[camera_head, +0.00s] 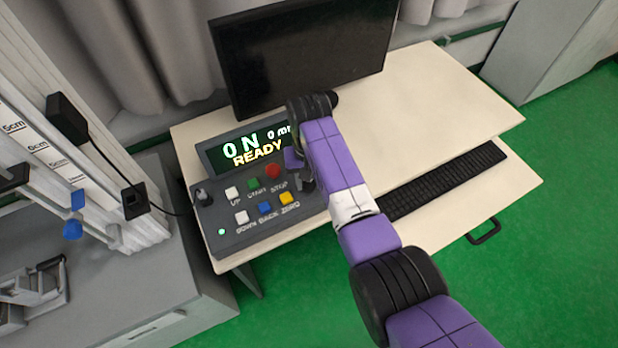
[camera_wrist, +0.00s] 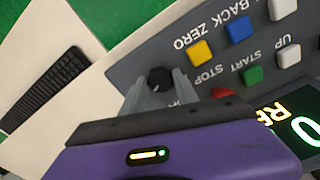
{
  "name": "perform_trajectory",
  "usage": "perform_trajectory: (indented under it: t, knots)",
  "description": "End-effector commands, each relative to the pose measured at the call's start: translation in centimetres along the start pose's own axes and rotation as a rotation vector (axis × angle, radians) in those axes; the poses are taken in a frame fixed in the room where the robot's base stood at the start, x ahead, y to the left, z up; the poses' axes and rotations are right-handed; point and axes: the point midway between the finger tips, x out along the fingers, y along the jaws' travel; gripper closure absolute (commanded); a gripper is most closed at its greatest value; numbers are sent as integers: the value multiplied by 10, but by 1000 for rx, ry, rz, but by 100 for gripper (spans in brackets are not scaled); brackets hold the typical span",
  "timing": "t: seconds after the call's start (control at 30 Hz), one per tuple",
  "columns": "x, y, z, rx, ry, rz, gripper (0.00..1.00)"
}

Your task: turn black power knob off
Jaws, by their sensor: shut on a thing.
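The black knob (camera_wrist: 159,79) sits on the grey control panel (camera_wrist: 140,58), near its edge beside the STOP and ZERO buttons. In the wrist view the two grey fingers of my gripper (camera_wrist: 161,88) stand on either side of the knob, shut on it. In the head view my gripper (camera_head: 303,178) is at the right end of the control panel (camera_head: 262,233), and my arm mostly hides the knob there. The panel's display (camera_head: 250,150) is lit and reads 0 N and READY. A small green lamp (camera_head: 221,231) glows at the panel's lower left.
Several coloured buttons, among them the red STOP button (camera_head: 272,171) and yellow ZERO button (camera_head: 287,198), lie close to my gripper. A monitor (camera_head: 300,50) stands behind. A keyboard (camera_head: 445,180) lies to the right. The drop tower (camera_head: 90,140) stands at left.

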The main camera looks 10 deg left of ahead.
Motion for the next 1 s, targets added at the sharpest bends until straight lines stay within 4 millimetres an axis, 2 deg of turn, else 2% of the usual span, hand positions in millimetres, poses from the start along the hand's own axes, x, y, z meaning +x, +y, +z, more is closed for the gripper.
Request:
perform_trajectory:
  t: [1.0]
  knots:
    - [-2,0,-2,-930,6,2,100]
